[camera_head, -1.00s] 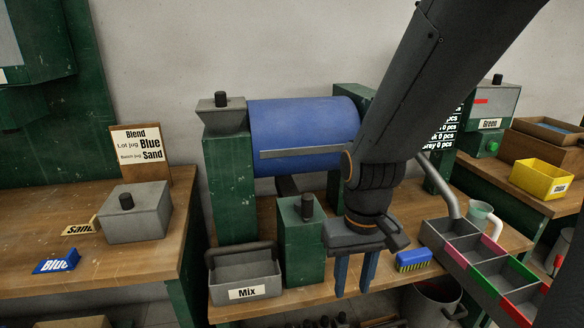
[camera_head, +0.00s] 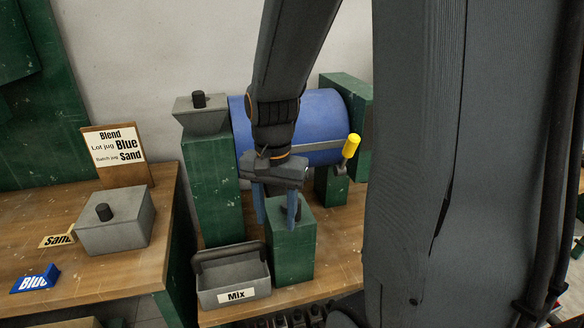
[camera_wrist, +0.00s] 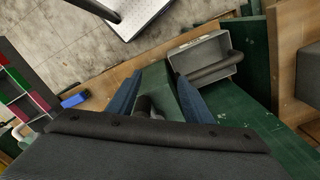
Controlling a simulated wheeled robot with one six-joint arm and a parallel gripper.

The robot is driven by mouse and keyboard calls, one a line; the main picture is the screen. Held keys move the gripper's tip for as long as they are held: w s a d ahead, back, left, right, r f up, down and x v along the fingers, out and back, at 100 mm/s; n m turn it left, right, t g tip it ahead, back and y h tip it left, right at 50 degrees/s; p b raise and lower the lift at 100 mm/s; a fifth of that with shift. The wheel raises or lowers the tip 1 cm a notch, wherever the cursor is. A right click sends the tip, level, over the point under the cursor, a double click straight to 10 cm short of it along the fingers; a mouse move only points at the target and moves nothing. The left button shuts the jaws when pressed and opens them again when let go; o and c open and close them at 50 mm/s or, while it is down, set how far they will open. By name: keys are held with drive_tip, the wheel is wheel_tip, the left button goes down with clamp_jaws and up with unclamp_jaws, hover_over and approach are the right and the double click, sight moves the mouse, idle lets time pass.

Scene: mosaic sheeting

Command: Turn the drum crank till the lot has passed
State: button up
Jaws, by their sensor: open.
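The blue drum (camera_head: 325,112) lies on its side between green posts, with a pale bar along its front. A crank with a yellow handle (camera_head: 351,146) shows at its right end, the handle tilted upward. My gripper (camera_head: 276,218) is open in front of the drum's left part, well left of the crank. Its fingers point down over a green block (camera_head: 292,248) with a black knob, partly hidden behind a finger. In the wrist view the knob (camera_wrist: 145,104) and green block (camera_wrist: 158,80) show between the spread fingers. I cannot tell whether they touch.
A grey Mix tray (camera_head: 232,282) stands left of the green block. A lidded grey box (camera_head: 115,222) and a Blend sign (camera_head: 113,146) are on the left table. My arm hides much of the right side. The wrist view shows a blue brush (camera_wrist: 74,100).

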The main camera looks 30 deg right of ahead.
drive_tip(key=w+d+r+m+p, duration=0.1)
drive_tip(key=d+m, duration=0.1)
drive_tip(key=d+r+m+p, duration=0.1)
drive_tip(key=d+r+m, duration=0.1)
drive_tip(key=m, duration=0.1)
drive_tip(key=w+d+r+m, duration=0.1)
drive_tip(key=d+r+m, duration=0.1)
drive_tip(key=shift+w+d+r+m+p, duration=0.1)
drive_tip(key=shift+w+r+m+p, duration=0.05)
drive_tip(key=shift+w+m+p, duration=0.2)
drive_tip(key=shift+d+m, duration=0.2)
drive_tip(key=shift+m, duration=0.05)
drive_tip(key=shift+f+p, duration=0.6)
drive_tip(key=shift+f, duration=3.25)
